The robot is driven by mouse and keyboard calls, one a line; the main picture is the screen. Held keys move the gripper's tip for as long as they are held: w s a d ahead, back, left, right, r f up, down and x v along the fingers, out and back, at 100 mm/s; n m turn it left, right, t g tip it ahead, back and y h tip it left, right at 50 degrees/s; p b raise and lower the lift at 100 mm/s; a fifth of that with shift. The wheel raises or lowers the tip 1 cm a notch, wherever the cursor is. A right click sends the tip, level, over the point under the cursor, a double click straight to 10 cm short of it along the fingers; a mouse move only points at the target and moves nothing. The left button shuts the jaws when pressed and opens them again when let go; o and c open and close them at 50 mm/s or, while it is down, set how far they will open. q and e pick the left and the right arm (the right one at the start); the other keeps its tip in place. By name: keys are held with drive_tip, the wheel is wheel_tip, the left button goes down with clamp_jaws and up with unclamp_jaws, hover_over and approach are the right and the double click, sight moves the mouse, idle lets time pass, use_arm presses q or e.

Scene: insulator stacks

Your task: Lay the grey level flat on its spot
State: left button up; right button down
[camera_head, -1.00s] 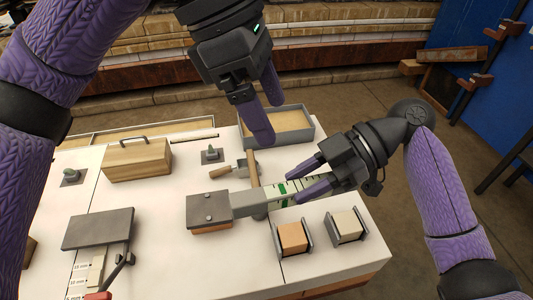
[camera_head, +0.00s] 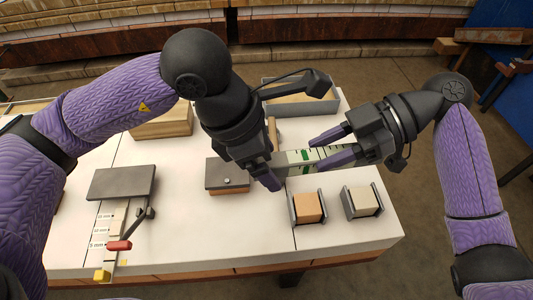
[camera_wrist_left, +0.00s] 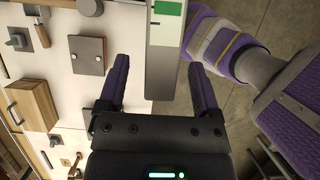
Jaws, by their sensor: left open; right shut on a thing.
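The level's spot cannot be made out.
A dark plate on a block (camera_head: 222,172) is beside my left gripper. A grey tray (camera_head: 340,102) is behind. A plate (camera_head: 122,182) and a scale with red slider (camera_head: 118,245) are left.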

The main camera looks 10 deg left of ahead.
use_arm(q)
clamp_jaws()
idle(0.3)
use_arm(e)
drive_tip(key=shift+c, duration=1.2)
unclamp_jaws()
